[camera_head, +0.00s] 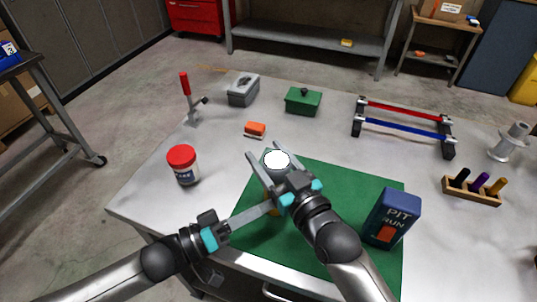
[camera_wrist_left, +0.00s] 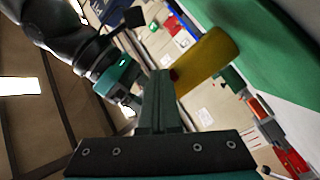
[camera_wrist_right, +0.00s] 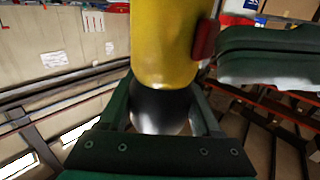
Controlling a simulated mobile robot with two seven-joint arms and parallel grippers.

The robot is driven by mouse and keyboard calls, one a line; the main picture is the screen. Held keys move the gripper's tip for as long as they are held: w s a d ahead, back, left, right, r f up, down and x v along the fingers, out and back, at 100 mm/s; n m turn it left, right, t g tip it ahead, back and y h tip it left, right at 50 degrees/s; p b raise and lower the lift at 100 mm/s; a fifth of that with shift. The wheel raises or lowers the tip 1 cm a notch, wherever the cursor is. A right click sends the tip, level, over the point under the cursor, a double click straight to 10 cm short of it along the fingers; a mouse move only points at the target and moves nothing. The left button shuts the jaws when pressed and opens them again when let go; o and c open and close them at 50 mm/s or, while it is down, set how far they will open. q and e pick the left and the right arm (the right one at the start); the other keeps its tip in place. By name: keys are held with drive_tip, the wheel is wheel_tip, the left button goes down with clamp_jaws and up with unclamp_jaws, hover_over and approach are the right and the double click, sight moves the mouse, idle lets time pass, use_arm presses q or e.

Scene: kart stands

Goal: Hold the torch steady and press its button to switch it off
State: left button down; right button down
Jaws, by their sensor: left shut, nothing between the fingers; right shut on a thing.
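The torch has a yellow body (camera_head: 269,194) and a round white, bright lens (camera_head: 276,159) facing up. My right gripper (camera_head: 270,166) is shut around its dark head, which shows between the fingers in the right wrist view (camera_wrist_right: 160,108). The yellow body (camera_wrist_right: 165,40) carries a red button (camera_wrist_right: 205,40) on its side. My left gripper (camera_head: 268,207) is shut and empty, its tip beside the torch body. In the left wrist view its fingertips (camera_wrist_left: 163,76) are right at the red button (camera_wrist_left: 174,75); I cannot tell whether they touch it.
A green mat (camera_head: 345,190) lies under the grippers. A blue PIT RUN box (camera_head: 392,217) stands at its right. A red-lidded jar (camera_head: 183,165), orange block (camera_head: 255,129), grey box (camera_head: 243,90), green box (camera_head: 303,101), rack (camera_head: 403,125) and wooden holder (camera_head: 471,192) stand around.

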idle(0.3)
use_arm(q)
drive_tip(key=shift+s+a, duration=0.1)
drive_tip(key=shift+s, duration=0.35)
drive_tip(key=shift+s, duration=0.1)
drive_tip(key=shift+s+a, duration=0.25)
drive_tip(key=shift+s, duration=0.7)
drive_tip(key=shift+s+a, duration=0.2)
drive_tip(key=shift+s, duration=0.75)
drive_tip(key=shift+s+a, duration=0.25)
drive_tip(key=shift+s, duration=0.7)
use_arm(e)
unclamp_jaws()
